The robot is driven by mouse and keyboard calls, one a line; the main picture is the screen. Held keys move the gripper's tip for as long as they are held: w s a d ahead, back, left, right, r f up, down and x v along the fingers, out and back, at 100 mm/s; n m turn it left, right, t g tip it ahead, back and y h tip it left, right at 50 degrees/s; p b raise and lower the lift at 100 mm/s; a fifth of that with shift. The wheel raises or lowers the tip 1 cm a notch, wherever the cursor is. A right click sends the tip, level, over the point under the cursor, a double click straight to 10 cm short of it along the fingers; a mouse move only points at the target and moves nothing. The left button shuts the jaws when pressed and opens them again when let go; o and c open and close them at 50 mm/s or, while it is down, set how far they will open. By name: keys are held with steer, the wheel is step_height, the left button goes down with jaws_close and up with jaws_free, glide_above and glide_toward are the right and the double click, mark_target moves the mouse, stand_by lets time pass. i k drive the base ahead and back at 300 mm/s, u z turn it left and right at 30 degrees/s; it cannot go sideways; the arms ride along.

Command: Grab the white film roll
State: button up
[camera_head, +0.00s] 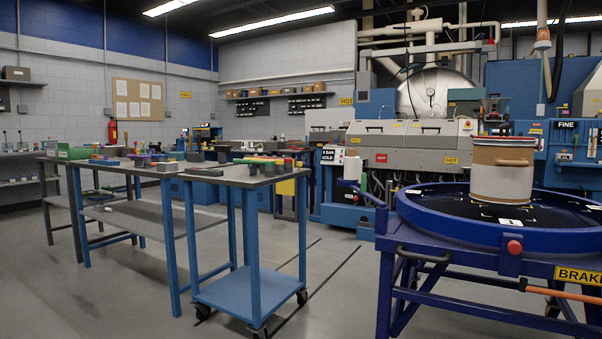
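A white upright cylinder (352,168), which looks like the white film roll, stands near the blue machine base behind the turntable, left of centre-right in the head view. It is small and far off, so I cannot tell exactly what it rests on. A larger white and tan drum (502,170) stands upright on the blue round turntable (505,236) at the right. My gripper is not in view.
A blue-legged cart (252,178) with colourful items on top stands at centre left, joined by longer benches (120,163) behind. The turntable's blue frame, with a "BRAKE" label (578,275), fills the right foreground. Grey floor (335,285) is free between the cart and turntable.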

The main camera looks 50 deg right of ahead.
mark_target(352, 164)
steer(key=z, duration=0.25)
steer(key=i, duration=1.15)
steer(key=z, duration=0.75)
steer(key=i, duration=1.35)
steer(key=z, duration=1.9)
steer(key=i, duration=0.7)
steer(key=z, duration=0.7)
